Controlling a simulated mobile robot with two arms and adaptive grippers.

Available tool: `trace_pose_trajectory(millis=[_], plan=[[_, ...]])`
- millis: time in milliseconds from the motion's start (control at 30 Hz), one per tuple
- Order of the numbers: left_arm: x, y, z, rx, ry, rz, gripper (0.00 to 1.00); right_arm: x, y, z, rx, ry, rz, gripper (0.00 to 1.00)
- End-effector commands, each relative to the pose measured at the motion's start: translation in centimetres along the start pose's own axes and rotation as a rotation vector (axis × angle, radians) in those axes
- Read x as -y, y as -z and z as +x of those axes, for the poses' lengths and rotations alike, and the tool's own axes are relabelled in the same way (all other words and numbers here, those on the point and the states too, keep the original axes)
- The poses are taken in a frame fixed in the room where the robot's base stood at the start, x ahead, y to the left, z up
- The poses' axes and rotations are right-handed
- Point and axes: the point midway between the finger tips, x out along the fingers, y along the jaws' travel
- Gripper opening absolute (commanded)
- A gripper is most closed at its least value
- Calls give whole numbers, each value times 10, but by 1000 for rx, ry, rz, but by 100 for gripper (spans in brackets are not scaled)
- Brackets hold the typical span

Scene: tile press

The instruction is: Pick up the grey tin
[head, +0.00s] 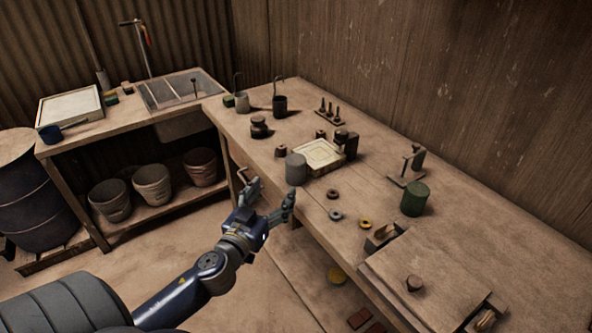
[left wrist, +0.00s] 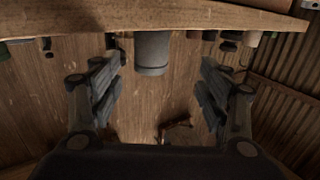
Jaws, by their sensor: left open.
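The grey tin (head: 296,168) is a plain cylinder standing upright near the front edge of the wooden bench. It also shows in the left wrist view (left wrist: 152,53), upside down in the picture and between the two fingers. My left gripper (head: 271,190) is open and empty at the bench's front edge, just short of the tin and to its left in the head view. The fingers appear apart from the tin. My right gripper is not in view.
A tray with a pale tile (head: 318,155) stands close behind the tin. Small rings (head: 336,215) lie to its right, and a green tin (head: 415,199) stands further right. The bench edge (head: 322,222) lies beside my gripper. A dark jar (head: 259,127) stands further back.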

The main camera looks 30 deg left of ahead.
Motion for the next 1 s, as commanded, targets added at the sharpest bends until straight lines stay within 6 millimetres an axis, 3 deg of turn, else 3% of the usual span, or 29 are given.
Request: trace_pose_trajectory(millis=[167, 500, 767, 1000], plan=[[-3, 7, 11, -26, -45, -1, 70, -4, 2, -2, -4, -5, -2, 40], [-6, 8, 55, -26, -47, -2, 70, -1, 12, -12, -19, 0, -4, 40], [-9, 8, 71, -26, -47, -2, 70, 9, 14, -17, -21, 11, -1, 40], [-15, 8, 102, -26, -46, -1, 70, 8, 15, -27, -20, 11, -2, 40]])
